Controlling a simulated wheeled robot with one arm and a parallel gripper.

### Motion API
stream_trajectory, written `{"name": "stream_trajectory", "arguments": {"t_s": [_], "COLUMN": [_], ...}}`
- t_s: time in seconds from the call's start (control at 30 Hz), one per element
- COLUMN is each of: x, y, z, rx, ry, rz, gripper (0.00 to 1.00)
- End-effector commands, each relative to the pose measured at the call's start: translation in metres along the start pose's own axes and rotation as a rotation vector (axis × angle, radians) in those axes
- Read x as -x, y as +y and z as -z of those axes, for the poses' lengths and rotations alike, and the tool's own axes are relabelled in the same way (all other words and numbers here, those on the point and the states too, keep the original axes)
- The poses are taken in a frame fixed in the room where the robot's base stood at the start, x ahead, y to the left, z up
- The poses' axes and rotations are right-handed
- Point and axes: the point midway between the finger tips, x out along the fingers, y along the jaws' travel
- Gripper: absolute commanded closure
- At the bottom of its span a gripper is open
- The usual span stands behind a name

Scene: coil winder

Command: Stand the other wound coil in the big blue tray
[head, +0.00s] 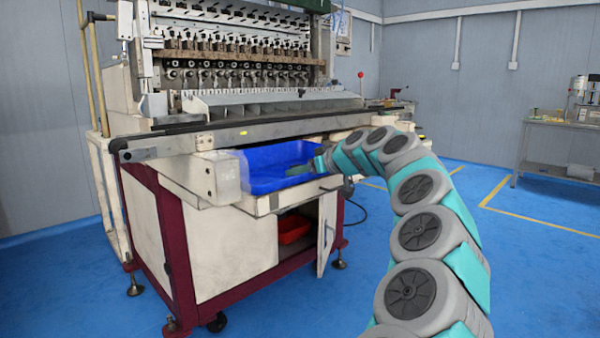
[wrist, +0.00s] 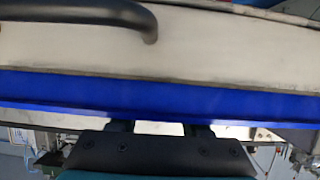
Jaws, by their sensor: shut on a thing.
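The big blue tray (head: 262,178) sits in the front of the winding machine, below its long rail. In the wrist view the blue tray (wrist: 160,96) shows as a long strip across the picture. My gripper (head: 318,165) is at the tray's right part, seen small and partly hidden by my arm. In the wrist view my gripper (wrist: 160,130) is at the bottom, with its two dark fingers apart and cut off by the tray strip. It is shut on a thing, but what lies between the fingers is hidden. I cannot make out a wound coil in either view.
The coil winder (head: 245,75) rises behind the tray. Its pale rail (head: 270,133) runs just above the tray. A red bin (head: 293,229) stands in the open cabinet below, with its door (head: 326,235) ajar. A grey workbench (head: 560,125) stands far right, across clear blue floor.

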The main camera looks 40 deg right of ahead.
Motion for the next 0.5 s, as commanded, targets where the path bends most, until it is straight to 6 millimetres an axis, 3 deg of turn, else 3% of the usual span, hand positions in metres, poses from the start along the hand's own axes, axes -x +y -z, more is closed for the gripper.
{"name": "stream_trajectory", "arguments": {"t_s": [0.07,0.1,0.33,0.5], "x": [-0.005,-0.005,-0.006,0.0], "y": [-0.001,-0.001,-0.002,-0.002], "z": [-0.009,-0.009,-0.009,0.006], "rx": [-0.002,-0.002,-0.002,-0.002], "ry": [-0.016,-0.017,-0.022,-0.022], "rz": [0.008,0.008,0.011,0.011], "gripper": [1.0,0.49,0.23,0.23]}}
